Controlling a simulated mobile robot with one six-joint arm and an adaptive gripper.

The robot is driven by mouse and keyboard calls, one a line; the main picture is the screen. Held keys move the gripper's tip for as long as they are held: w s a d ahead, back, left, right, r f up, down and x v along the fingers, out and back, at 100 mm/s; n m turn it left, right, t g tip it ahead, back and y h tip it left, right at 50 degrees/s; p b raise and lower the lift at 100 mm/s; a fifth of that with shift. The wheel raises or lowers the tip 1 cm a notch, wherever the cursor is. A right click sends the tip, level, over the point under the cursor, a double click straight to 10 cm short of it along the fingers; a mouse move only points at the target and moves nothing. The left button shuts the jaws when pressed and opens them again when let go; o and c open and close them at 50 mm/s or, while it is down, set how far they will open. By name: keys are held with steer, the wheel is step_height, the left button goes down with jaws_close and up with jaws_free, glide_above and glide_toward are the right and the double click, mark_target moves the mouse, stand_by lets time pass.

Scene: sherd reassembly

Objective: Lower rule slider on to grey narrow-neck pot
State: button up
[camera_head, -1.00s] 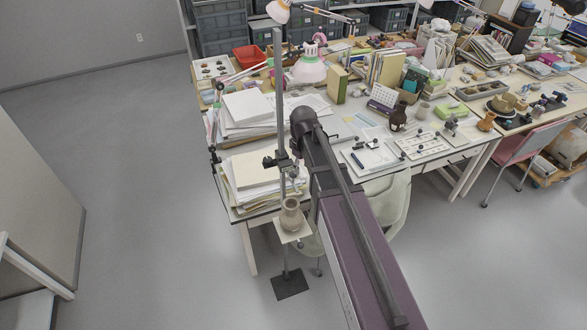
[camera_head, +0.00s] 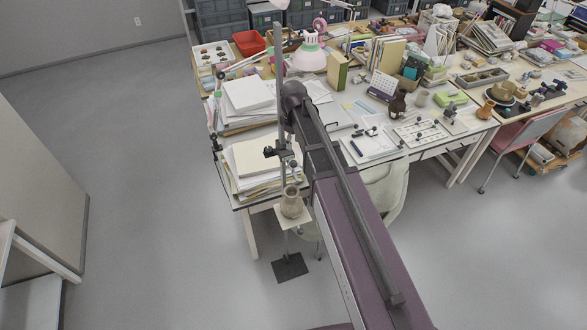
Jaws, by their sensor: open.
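The grey narrow-neck pot (camera_head: 291,204) stands upright on a small pale square platform (camera_head: 304,217) in front of the table's near left corner. A tall thin upright rule (camera_head: 279,70) rises behind the pot from a dark square foot (camera_head: 290,267) on the floor. The dark rule slider (camera_head: 277,150) sits on the rule well above the pot's mouth, apart from it. My purple arm comes up from the bottom right and passes close to the right of the rule. My gripper cannot be made out; my arm hides the space there.
Paper stacks (camera_head: 264,162) lie on the table just behind the slider. A pale chair (camera_head: 385,195) is partly behind my arm. The floor left of the stand is clear up to a pale panel (camera_head: 40,180).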

mark_target(293, 168)
steer(key=shift+f+b, duration=6.65)
steer(key=shift+f, duration=0.1)
jaws_close()
